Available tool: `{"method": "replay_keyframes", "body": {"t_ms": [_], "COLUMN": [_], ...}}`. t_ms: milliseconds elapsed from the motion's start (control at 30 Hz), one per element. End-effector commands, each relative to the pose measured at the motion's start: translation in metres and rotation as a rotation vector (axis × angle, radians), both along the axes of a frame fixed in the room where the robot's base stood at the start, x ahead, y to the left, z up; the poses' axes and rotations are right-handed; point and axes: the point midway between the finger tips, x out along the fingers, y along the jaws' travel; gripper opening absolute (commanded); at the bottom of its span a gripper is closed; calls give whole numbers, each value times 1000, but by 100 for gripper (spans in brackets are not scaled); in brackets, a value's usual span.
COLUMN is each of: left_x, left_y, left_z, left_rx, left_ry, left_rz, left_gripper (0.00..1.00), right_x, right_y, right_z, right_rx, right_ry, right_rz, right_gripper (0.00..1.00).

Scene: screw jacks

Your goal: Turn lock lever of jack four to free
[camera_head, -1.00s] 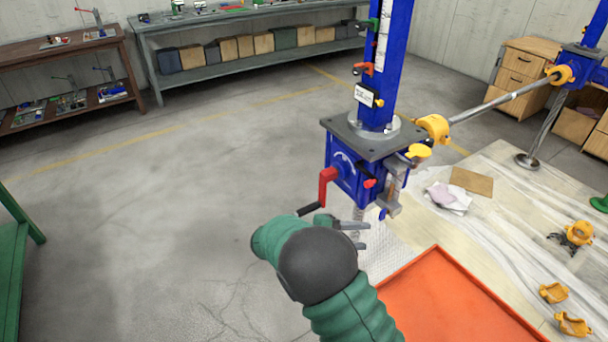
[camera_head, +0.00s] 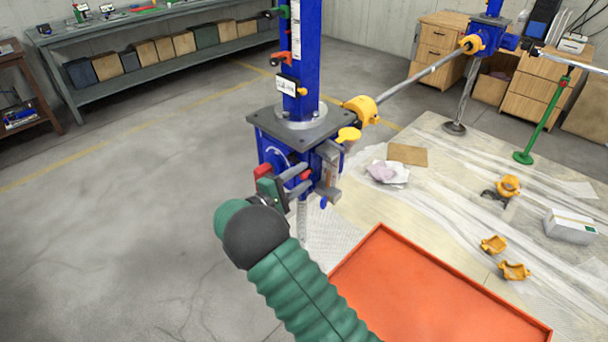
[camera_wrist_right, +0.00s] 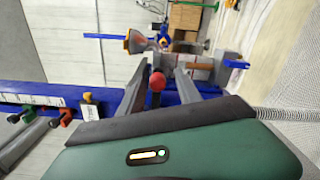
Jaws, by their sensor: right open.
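The blue screw jack (camera_head: 275,152) stands upright, with a grey plate (camera_head: 292,124) on its gearbox. A small red-tipped lever (camera_head: 304,175) sticks out of the gearbox's near side; I take it to be the lock lever. Its red knob (camera_wrist_right: 157,82) shows in the right wrist view. My right gripper (camera_head: 302,178) is open at the gearbox. Its two fingers (camera_wrist_right: 158,90) lie on either side of the red knob, with gaps visible. The red crank (camera_head: 263,171) is partly hidden behind my gripper. The jack's number cannot be read. My left gripper is not in view.
A white label (camera_head: 287,86) and coloured levers sit on the blue column. A yellow-jointed shaft (camera_head: 420,75) runs to another blue jack (camera_head: 486,36). An orange tray (camera_head: 430,290) lies at the lower right. The floor at left is clear.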

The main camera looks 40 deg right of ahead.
Motion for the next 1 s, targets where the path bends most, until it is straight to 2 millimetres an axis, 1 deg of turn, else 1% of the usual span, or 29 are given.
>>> {"method": "replay_keyframes", "body": {"t_ms": [33,100,400,700,733,1000], "left_x": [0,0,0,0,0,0], "left_y": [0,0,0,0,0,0], "left_z": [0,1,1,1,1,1], "left_rx": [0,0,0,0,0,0], "left_ry": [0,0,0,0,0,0], "left_rz": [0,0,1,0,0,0], "left_gripper": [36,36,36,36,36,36], "right_x": [0,1,2,2,2,1], "right_y": [-7,-12,-16,-16,-16,-16], "right_z": [0,0,0,-1,-1,-1], "right_rx": [1,0,1,1,1,1], "right_ry": [0,1,1,1,1,2], "right_rz": [-1,1,2,1,1,0], "right_gripper": [41,41,41,2,0,0]}}
